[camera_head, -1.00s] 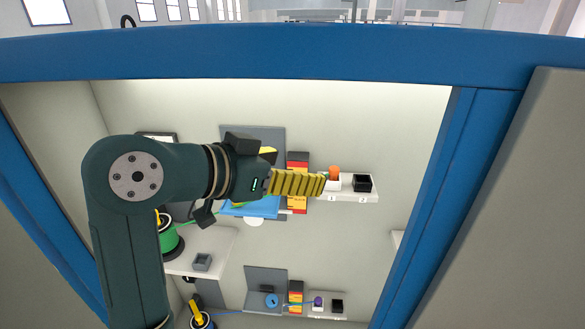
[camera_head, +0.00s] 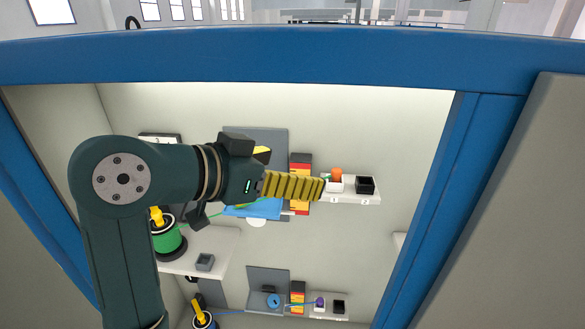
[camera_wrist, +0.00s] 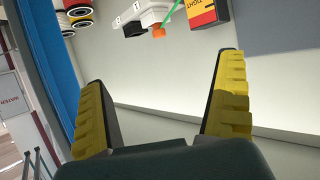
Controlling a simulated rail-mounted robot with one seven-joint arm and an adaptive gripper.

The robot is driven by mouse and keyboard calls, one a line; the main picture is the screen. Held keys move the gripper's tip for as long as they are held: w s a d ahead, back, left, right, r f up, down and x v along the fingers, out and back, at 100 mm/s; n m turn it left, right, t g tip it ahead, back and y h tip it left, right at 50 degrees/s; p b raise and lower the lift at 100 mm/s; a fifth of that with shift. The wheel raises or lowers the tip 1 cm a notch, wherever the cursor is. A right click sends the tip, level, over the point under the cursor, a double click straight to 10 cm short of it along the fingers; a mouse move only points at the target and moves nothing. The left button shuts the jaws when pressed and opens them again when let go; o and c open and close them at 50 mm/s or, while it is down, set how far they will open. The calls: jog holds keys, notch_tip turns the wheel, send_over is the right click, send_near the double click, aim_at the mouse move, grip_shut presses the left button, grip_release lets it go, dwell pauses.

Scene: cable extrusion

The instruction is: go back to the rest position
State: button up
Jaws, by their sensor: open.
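My gripper (camera_wrist: 162,112) has its two yellow ridged fingers spread wide apart in the wrist view, with nothing between them. In the head view it (camera_head: 318,187) points right inside the blue-framed booth, seen side-on, its fingers overlapping in the picture. Its tip appears in front of the upper white shelf with an orange piece (camera_head: 335,174) and a black box (camera_head: 365,185). In the wrist view the orange piece (camera_wrist: 158,31) is beyond the fingers, near the top, apart from them.
A blue frame (camera_head: 300,58) borders the booth above. A red and yellow box (camera_head: 301,162) is mounted on the wall. A lower station has a blue disc (camera_head: 273,300).

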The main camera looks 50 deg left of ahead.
jog(key=shift+p+v, duration=0.3)
jog(key=shift+v, duration=0.75)
jog(key=shift+r, duration=0.1)
jog(key=shift+s+d+r+p, duration=0.15)
jog(key=shift+s+r+p, duration=1.1)
jog(key=shift+s+r, duration=0.55)
